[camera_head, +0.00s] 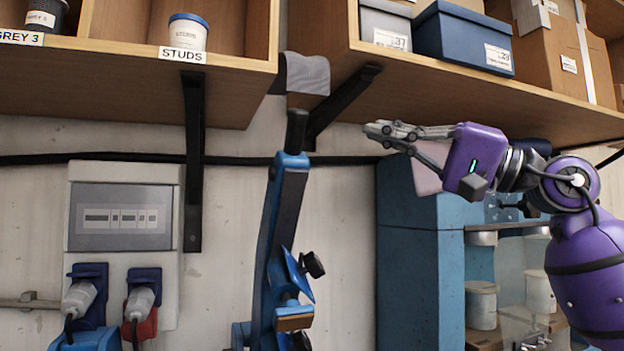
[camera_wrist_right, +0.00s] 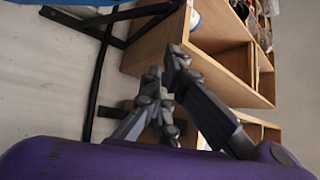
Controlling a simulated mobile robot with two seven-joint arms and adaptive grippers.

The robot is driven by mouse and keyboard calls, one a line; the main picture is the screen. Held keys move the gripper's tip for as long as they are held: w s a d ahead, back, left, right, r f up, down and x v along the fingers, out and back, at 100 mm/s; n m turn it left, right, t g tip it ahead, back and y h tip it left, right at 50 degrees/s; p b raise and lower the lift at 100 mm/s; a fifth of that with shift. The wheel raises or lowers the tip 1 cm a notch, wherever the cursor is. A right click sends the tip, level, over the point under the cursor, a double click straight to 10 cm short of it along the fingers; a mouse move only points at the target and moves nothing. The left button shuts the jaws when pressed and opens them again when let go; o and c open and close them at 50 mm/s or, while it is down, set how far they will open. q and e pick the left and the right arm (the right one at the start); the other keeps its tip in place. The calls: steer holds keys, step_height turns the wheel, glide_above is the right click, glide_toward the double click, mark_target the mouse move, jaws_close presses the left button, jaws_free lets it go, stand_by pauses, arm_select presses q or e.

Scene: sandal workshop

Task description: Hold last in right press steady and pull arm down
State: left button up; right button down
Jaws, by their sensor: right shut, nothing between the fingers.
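A blue press (camera_head: 284,215) rises at the bottom middle of the head view. Its arm stands nearly upright with a black grip (camera_head: 296,132) at the top. A small wooden-faced block (camera_head: 295,322) shows low on the press. My right gripper (camera_head: 380,129) is shut and empty, pointing left, to the right of the grip and apart from it. Its closed fingers also show in the right wrist view (camera_wrist_right: 166,62). No last can be made out. The press's lower part is cut off by the frame. My left gripper is not in view.
Wooden shelves (camera_head: 450,75) with boxes and a studs tub (camera_head: 188,33) hang above on black brackets (camera_head: 193,160). A blue cabinet (camera_head: 405,265) stands to the right, under my right arm. An electrical box (camera_head: 123,235) is on the left wall.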

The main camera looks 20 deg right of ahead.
steer(key=w+a+r+p, duration=0.1)
steer(key=w+a+p, duration=0.2)
steer(key=w+a, duration=0.45)
arm_select(q)
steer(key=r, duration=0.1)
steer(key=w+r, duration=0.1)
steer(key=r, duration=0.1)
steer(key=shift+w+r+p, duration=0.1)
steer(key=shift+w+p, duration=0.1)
steer(key=shift+p, duration=0.1)
arm_select(e)
steer(key=s+f, duration=0.1)
steer(key=s+a+f, duration=0.1)
steer(key=shift+s+a+f, duration=0.15)
steer(key=shift+s+f, duration=0.05)
steer(key=shift+s, duration=0.1)
steer(key=shift+f, duration=0.1)
